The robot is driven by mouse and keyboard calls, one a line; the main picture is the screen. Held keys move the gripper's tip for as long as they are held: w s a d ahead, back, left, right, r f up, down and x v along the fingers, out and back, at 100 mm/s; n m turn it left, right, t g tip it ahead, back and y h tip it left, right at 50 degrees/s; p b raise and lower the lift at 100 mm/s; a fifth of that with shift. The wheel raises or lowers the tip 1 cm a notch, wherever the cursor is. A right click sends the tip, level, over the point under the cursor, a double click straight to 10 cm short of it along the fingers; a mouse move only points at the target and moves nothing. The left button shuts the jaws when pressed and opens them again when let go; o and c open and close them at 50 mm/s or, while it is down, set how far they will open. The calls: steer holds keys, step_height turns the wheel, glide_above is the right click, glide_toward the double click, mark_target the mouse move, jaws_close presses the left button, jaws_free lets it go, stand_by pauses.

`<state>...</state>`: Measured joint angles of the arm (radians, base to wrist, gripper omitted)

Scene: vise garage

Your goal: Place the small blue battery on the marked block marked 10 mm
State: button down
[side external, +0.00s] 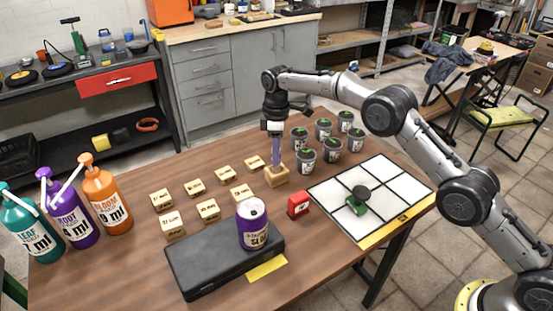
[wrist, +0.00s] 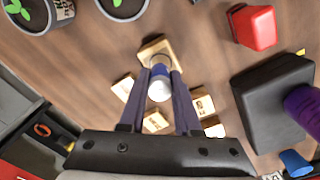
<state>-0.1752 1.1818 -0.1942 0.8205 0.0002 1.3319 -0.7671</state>
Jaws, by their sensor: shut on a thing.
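The small blue battery (wrist: 160,72) shows in the wrist view as a blue body with a pale rounded end, between my gripper's fingers. My gripper (wrist: 162,84) is shut on it. In the side view my gripper (side external: 277,164) points straight down, directly over a wooden block (side external: 277,177); the battery cannot be made out there. The same block (wrist: 158,46) shows under the battery's far end in the wrist view; I cannot tell whether they touch. Its marking is not readable. Several other marked wooden blocks (side external: 208,209) stand to the left, their labels too small to read surely.
Several potted seedlings (side external: 304,161) stand close right of the block. A red box (side external: 298,205), a purple can (side external: 252,226) on a black case (side external: 205,265) and a white grid board (side external: 395,187) are nearer the front. Pump bottles (side external: 106,199) stand at the left.

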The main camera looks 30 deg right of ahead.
steer(key=shift+f, duration=1.1)
steer(key=shift+f, duration=0.1)
steer(key=c, duration=0.6)
jaws_free()
step_height(320, 180, up, 11)
steer(key=shift+r, duration=0.6)
